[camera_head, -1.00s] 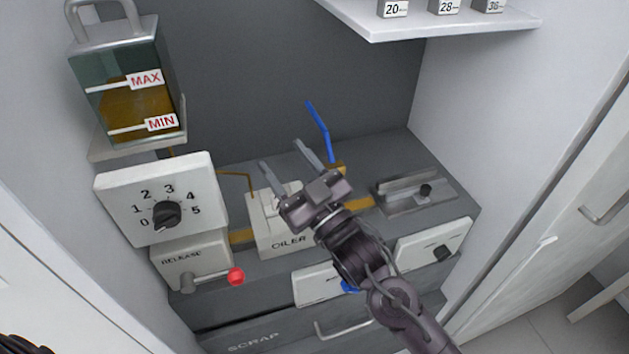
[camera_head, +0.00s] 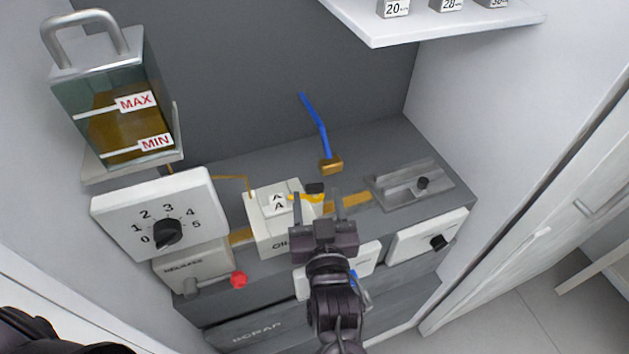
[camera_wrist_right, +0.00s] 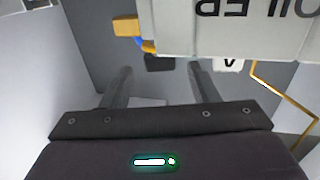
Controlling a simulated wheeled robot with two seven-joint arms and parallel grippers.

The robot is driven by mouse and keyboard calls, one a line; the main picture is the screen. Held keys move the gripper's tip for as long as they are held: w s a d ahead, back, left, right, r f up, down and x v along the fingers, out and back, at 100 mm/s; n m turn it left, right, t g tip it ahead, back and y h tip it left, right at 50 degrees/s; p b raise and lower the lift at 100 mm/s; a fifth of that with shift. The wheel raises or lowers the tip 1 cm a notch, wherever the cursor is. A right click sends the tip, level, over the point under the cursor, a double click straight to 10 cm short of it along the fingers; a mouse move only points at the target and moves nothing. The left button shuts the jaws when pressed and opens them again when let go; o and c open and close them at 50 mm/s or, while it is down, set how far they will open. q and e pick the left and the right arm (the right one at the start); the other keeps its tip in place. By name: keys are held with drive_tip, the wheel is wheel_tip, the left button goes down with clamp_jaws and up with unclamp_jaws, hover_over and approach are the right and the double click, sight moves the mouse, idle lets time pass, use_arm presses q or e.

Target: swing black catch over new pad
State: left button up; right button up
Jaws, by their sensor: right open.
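The white oiler box (camera_head: 266,232) stands on the grey bench. A white piece marked with A's (camera_head: 278,203), which looks like the pad, sits on its top. The small black catch (camera_head: 315,188) is to the right of that piece, beside a yellow strip; it is not over the marked piece. My right gripper (camera_head: 317,196) is open and empty, its fingers at either side of the catch in the picture; contact cannot be told. In the right wrist view a black block (camera_wrist_right: 160,62), apparently the catch, shows between the open fingers (camera_wrist_right: 158,72). My left gripper is not in view.
A blue lever (camera_head: 322,130) on a brass block rises behind the oiler. A dial box (camera_head: 190,205) and red-knobbed release lever (camera_head: 238,280) stand left. A grey slotted fixture (camera_head: 410,185) is right. An oil tank (camera_head: 125,110) is upper left.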

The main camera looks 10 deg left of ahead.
sight(316, 190)
drive_tip(key=x, duration=0.4)
drive_tip(key=c, duration=1)
drive_tip(key=shift+d+n+g+y+p, duration=0.1)
drive_tip(key=shift+n+g+y+p, duration=0.35)
drive_tip(key=shift+n+y, duration=0.4)
drive_tip(key=shift+n+g+y, duration=0.65)
drive_tip(key=shift+y, duration=0.6)
drive_tip(key=o, duration=1)
